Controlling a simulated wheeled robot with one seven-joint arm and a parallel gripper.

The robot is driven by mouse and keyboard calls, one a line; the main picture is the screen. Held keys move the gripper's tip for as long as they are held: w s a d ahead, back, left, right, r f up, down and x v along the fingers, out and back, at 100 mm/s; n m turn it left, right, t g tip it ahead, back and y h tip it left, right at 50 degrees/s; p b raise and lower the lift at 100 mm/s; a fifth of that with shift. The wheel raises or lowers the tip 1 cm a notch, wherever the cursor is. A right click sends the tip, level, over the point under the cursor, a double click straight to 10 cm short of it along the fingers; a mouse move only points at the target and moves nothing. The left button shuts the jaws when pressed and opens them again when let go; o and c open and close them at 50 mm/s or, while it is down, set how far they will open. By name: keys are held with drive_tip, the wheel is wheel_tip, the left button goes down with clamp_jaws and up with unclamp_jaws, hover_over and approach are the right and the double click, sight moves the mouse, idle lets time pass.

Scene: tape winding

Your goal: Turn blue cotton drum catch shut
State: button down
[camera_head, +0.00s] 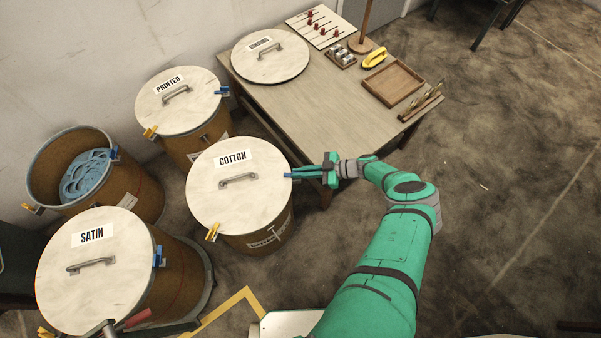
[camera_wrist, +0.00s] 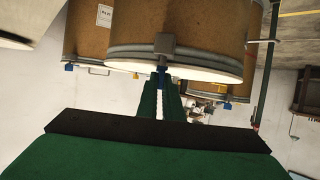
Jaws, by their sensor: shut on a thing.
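The cotton drum (camera_head: 255,232) is brown with a pale lid (camera_head: 233,205) labelled COTTON, and the lid sits on it. Its blue catch (camera_head: 293,175) is on the right side of the rim. My gripper (camera_head: 308,173) reaches in from the right and is shut on the blue catch. In the wrist view my gripper (camera_wrist: 161,88) points at the drum rim, with the blue catch (camera_wrist: 162,72) between the fingertips under a grey bracket. The fingers hide most of the catch, so its exact angle cannot be told. A yellow catch (camera_head: 212,232) shows at the lid's lower left.
The satin drum (camera_head: 170,285) and printed drum (camera_head: 205,141) stand close by, both lidded. An open drum (camera_head: 140,190) holds blue tape. The table (camera_head: 320,120) stands behind my gripper, bearing a loose lid (camera_head: 270,62) and a wooden tray (camera_head: 393,68). Floor to the right is clear.

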drive_tip(key=shift+w+a+f+n+g, duration=0.1)
drive_tip(key=shift+f+n+g, duration=0.05)
drive_tip(key=shift+n+g, duration=0.35)
drive_tip(key=shift+w+a+f+n+g, duration=0.1)
drive_tip(key=shift+n+g, duration=0.3)
drive_tip(key=shift+g, duration=0.1)
drive_tip(key=shift+r+n+g, duration=0.3)
drive_tip(key=shift+n+g, duration=0.1)
drive_tip(key=shift+g, duration=0.1)
drive_tip(key=c, duration=1.9)
unclamp_jaws()
drive_tip(key=shift+d, duration=0.1)
drive_tip(key=shift+r, duration=0.15)
